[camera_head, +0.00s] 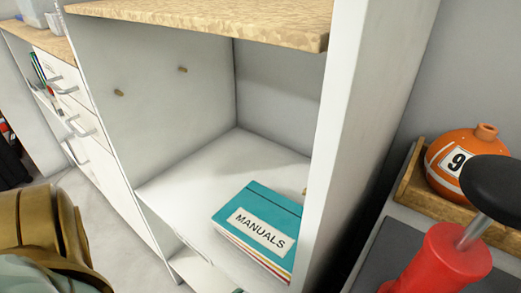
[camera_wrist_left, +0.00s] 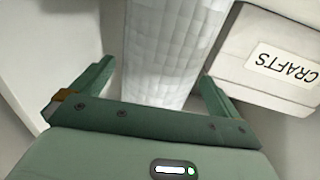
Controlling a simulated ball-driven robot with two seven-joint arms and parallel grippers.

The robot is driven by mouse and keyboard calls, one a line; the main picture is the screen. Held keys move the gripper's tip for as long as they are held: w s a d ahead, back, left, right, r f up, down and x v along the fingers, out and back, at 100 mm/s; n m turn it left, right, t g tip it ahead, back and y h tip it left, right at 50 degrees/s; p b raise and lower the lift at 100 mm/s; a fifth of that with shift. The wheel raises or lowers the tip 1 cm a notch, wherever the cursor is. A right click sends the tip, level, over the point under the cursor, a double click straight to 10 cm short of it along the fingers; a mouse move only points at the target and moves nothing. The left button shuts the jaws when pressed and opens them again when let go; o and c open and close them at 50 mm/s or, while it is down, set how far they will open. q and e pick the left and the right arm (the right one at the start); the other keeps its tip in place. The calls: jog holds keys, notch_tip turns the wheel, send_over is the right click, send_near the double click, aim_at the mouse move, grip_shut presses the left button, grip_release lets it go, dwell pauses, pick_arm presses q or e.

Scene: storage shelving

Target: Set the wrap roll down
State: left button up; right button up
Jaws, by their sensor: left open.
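The wrap roll (camera_wrist_left: 165,45) is a long white cylinder with a quilted, bubble-like surface, seen in the left wrist view. It runs from the top edge down between the fingers of my left gripper (camera_wrist_left: 157,72). The green fingers are open, one on each side of the roll. I cannot tell whether either finger touches it. The near end of the roll is hidden behind the gripper body. The head view shows neither the roll nor my grippers.
A white box marked CRAFTS (camera_wrist_left: 270,60) lies close to the right finger. In the head view, a stack of manuals (camera_head: 258,228) lies on a white shelf (camera_head: 180,185) with free room to its left. An orange numbered ball (camera_head: 456,150) sits in a wooden tray at right.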

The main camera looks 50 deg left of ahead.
pick_arm(q)
jog(key=s, duration=0.9)
jog(key=s+d+m+g+h, duration=0.25)
jog(key=d+m+g, duration=0.25)
jog(key=d+g, duration=0.3)
jog(key=s+r+m+g, duration=0.1)
jog(key=s+r+g, duration=0.2)
jog(key=r, duration=0.3)
jog(key=s+a+r+m+g+y, duration=0.1)
jog(key=s+r+g, duration=0.1)
jog(key=s+r, duration=0.2)
jog(key=shift+r+g, duration=0.4)
jog(key=shift+r, duration=0.55)
jog(key=shift+y, duration=0.25)
